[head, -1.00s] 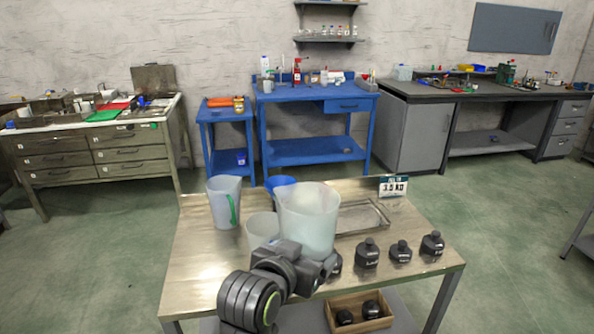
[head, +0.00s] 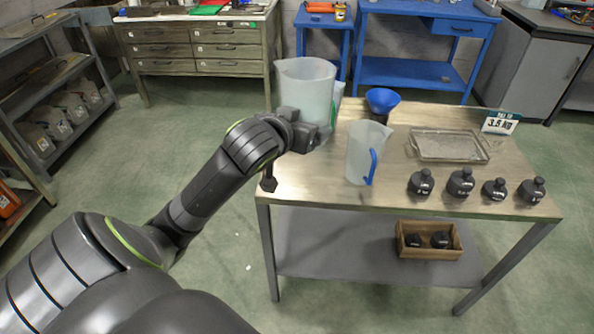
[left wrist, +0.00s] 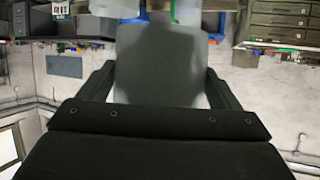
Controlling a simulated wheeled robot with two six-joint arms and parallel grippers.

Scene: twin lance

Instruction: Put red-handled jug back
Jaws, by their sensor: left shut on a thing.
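A large translucent jug (head: 304,88) is held upright at the table's left end in the head view; its handle is hidden, so I cannot tell its colour. My left gripper (head: 312,128) is shut on it, and in the left wrist view the jug (left wrist: 160,65) fills the space between the fingers. A blue-handled jug (head: 360,150) stands on the table just right of the gripper. Another jug, with a green handle in the earlier frame, is mostly hidden behind the held one. My right gripper is not in view.
The table (head: 300,180) also carries a blue funnel (head: 382,100), a metal tray (head: 412,145), several black weights (head: 460,183) and a 3.5 KG sign (head: 500,122). Floor between rack and table is clear.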

